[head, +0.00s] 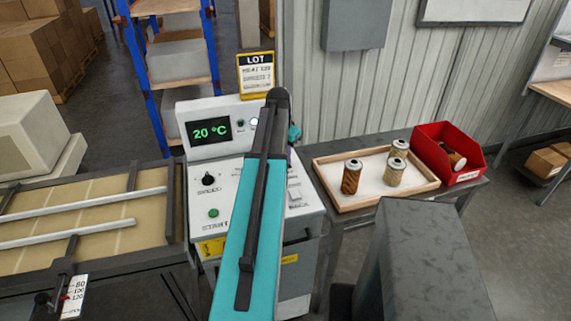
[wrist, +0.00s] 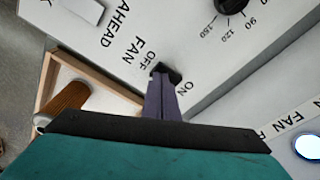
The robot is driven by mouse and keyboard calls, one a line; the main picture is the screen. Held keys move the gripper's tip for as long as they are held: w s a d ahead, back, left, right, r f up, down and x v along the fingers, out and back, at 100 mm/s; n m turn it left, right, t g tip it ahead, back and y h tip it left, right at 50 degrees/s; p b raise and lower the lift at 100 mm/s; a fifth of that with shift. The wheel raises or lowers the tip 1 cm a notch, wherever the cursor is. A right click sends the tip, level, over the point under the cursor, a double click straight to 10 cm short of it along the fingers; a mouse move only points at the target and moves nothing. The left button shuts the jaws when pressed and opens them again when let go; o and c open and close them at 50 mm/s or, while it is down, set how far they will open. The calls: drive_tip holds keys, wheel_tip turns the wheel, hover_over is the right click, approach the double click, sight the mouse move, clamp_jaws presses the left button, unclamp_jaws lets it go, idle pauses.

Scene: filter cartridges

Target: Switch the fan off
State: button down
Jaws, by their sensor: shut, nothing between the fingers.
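The control panel (head: 222,172) of a machine stands in the middle of the head view, partly covered by my arm. In the wrist view, the fan switch (wrist: 172,72) is a small dark piece between the words OFF and ON, with FAN printed beside OFF. My gripper (wrist: 160,90) is shut and empty, its purple fingers right at the switch and partly covering it. I cannot tell whether they touch, or which way the switch is set. In the head view, my arm hides the switch, and little of my gripper shows behind it.
A lit round button (wrist: 308,147) sits near another FAN label. A black dial (wrist: 232,5) and a white rocker (wrist: 88,10) are near the switch. The display (head: 209,131) reads 20 °C. A wooden tray (head: 333,199) with cartridges and a red bin (head: 428,147) stand to the right.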

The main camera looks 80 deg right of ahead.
drive_tip(key=shift+f, duration=0.35)
idle(0.3)
wheel_tip(320, 180, up, 7)
drive_tip(key=p, duration=0.4)
idle(1.0)
drive_tip(key=shift+s, duration=0.1)
idle(0.4)
